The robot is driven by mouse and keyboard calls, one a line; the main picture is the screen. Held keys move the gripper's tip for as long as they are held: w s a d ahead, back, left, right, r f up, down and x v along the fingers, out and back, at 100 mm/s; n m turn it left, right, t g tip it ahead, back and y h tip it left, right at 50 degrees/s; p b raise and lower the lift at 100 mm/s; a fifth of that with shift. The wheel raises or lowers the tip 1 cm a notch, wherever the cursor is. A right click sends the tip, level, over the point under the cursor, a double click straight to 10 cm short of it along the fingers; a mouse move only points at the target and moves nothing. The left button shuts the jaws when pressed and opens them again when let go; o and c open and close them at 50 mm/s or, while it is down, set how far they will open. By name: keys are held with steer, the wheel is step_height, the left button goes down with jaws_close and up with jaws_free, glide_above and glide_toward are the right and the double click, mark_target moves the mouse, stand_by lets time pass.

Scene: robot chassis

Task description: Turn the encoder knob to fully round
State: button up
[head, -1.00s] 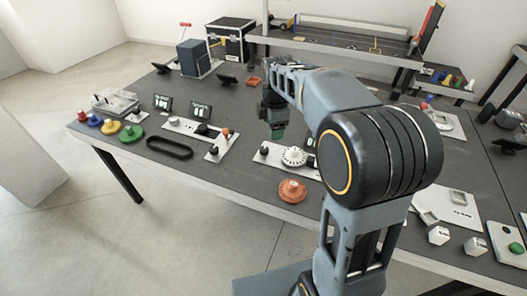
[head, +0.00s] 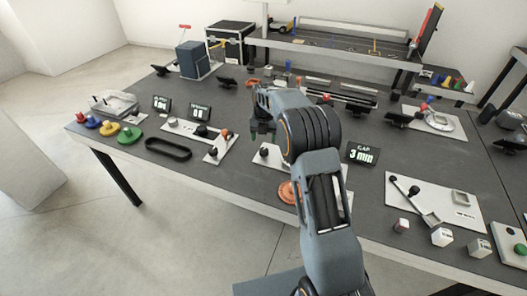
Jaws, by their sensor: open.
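No label marks which knob is the encoder knob. A black knob (head: 201,130) stands on a long white panel (head: 178,124) at left centre, behind which two small dark displays (head: 200,112) stand. Another black knob (head: 264,153) sits on a white panel (head: 273,162) just below my gripper; the rest of that panel is hidden by my arm. My gripper (head: 262,133) points down above this second panel, open and small in the view. I see nothing between its fingers, and a gap shows between it and the knob.
An orange disc (head: 286,192) is partly behind my arm. Right of the arm are a "GAP 3 mm" display (head: 362,154), a lever panel (head: 455,205) and small white cubes (head: 442,237). A black oval ring (head: 168,148) and coloured discs (head: 130,134) lie at left.

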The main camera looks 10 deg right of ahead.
mark_target(264, 150)
step_height(264, 150, down, 8)
steer(key=shift+r, duration=0.2)
stand_by(0.3)
steer(key=c, duration=0.9)
steer(key=shift+c, duration=0.2)
steer(key=shift+m, duration=0.3)
